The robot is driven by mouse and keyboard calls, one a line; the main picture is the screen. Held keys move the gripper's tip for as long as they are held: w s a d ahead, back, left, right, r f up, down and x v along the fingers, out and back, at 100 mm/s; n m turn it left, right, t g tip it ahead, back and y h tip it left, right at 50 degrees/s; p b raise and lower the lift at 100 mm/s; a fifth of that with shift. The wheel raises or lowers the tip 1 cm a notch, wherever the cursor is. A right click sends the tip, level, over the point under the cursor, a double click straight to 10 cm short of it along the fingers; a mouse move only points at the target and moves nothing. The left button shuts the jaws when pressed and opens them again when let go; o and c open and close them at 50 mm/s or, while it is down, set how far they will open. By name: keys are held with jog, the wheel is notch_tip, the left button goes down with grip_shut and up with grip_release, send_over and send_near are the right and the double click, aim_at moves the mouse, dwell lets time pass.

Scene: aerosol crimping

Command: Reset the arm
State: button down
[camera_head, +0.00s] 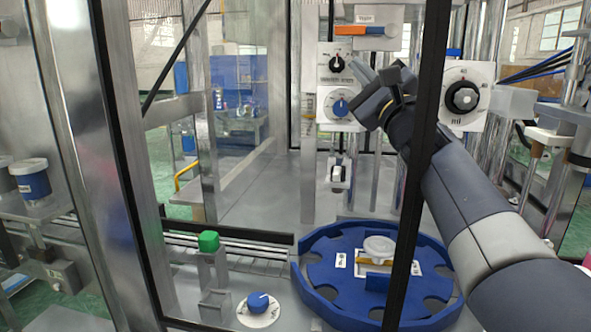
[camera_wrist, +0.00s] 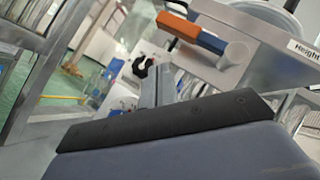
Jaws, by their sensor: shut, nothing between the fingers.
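My gripper (camera_head: 364,80) is at the end of my raised arm, which reaches in from the right in the head view. Its fingers are shut and empty, pointing up and left. They appear in front of the panel with the black knob (camera_head: 337,64) and the blue knob (camera_head: 340,107); the gap to the panel cannot be told. In the wrist view, the grey fingers (camera_wrist: 165,85) stick out beyond the dark gripper body. The black knob (camera_wrist: 143,66) shows just left of them, and an orange and blue handle (camera_wrist: 190,31) is above.
A blue round turntable (camera_head: 312,283) with a white part (camera_head: 379,248) on it sits below my arm. A dial (camera_head: 462,97) is right of my gripper. A dark frame post (camera_head: 421,150) crosses in front of my arm. A green block (camera_head: 208,241) and blue knob (camera_head: 258,302) stand left.

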jog(key=d+n+p, duration=0.1)
jog(key=p, duration=0.1)
jog(key=d+f+g+p, duration=0.1)
jog(key=p, duration=0.2)
jog(key=d+n+g+p, duration=0.1)
jog(key=d+p, duration=0.1)
jog(key=p, duration=0.1)
jog(key=shift+s+f+n+y, duration=0.15)
jog(key=shift+s+n+y, duration=0.15)
jog(key=shift+s+y, duration=0.1)
jog(key=shift+f, duration=0.2)
